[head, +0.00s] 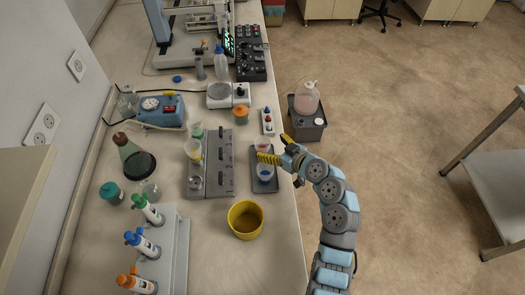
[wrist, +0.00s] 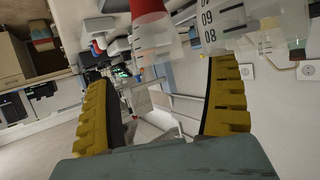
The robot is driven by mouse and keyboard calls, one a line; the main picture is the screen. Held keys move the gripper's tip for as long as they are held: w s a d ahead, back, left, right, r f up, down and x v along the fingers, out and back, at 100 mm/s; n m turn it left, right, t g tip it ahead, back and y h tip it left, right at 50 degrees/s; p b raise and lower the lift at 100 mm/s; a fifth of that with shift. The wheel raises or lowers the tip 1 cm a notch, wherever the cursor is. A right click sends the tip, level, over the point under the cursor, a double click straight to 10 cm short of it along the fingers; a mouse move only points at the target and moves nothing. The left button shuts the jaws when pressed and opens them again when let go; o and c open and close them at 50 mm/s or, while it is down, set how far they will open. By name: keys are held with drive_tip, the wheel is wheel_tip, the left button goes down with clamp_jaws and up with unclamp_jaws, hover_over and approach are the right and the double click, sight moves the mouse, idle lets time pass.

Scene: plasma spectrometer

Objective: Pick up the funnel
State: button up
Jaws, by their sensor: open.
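My gripper (head: 277,150) is open and empty above the right side of the bench. Its two yellow fingers stand wide apart in the wrist view (wrist: 160,78). A translucent, funnel-shaped piece with a red narrow part (wrist: 152,38) shows ahead of the gap between the fingertips. It seems to be the reddish cup (head: 263,143) beside the fingers in the head view. A similar cup with blue (head: 265,171) stands on the same dark tray (head: 265,186). Translucent cone-like pieces (head: 193,149) also stand at the grey rack (head: 219,180). I cannot tell for sure which piece is the funnel.
A yellow bowl (head: 245,220) stands in front of the rack. A graduated vessel (wrist: 222,14) shows upside down in the wrist view. A pipette stand (head: 175,250) and a dark-bottomed flask (head: 136,160) are at left. An orange-lidded jar (head: 241,115) stands behind the tray.

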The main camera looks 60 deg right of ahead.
sight(258, 138)
drive_tip(key=shift+x, duration=2.65)
drive_tip(key=c, duration=1.3)
drive_tip(key=shift+r, duration=0.1)
drive_tip(key=shift+c, duration=0.2)
drive_tip(key=shift+r, duration=0.35)
wheel_tip(258, 138, up, 2)
drive_tip(key=shift+r, duration=0.15)
drive_tip(key=s+a+r, duration=0.9)
drive_tip(key=a+r, duration=0.1)
drive_tip(key=shift+s+a, duration=0.15)
drive_tip(key=shift+a, duration=0.15)
